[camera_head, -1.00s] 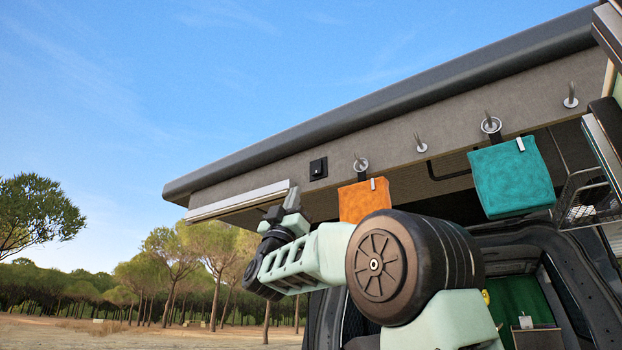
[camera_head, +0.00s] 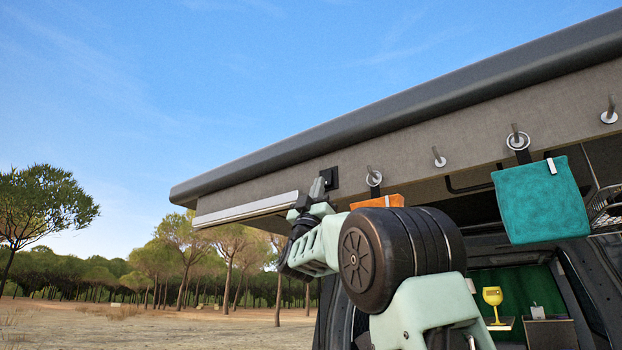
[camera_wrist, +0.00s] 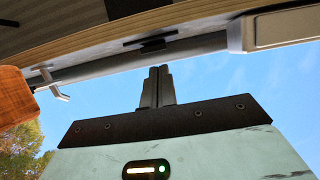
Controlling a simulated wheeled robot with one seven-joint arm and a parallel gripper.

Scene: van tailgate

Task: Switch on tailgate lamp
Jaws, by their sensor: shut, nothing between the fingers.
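The tailgate lamp (camera_head: 246,209) is a long pale bar under the tailgate edge; its end shows at the upper right of the wrist view (camera_wrist: 283,28). A black switch (camera_head: 330,176) sits on the grey tailgate panel, right of the lamp. In the wrist view the dark switch (camera_wrist: 152,46) lies just beyond my fingertips. My gripper (camera_head: 317,187) is shut and empty, and points up at the panel. In the head view it overlaps the switch's lower left edge. In the wrist view my gripper (camera_wrist: 159,72) appears slightly short of the switch; I cannot tell whether it touches.
Hooks line the panel right of the switch. Open air lies left of the tailgate.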

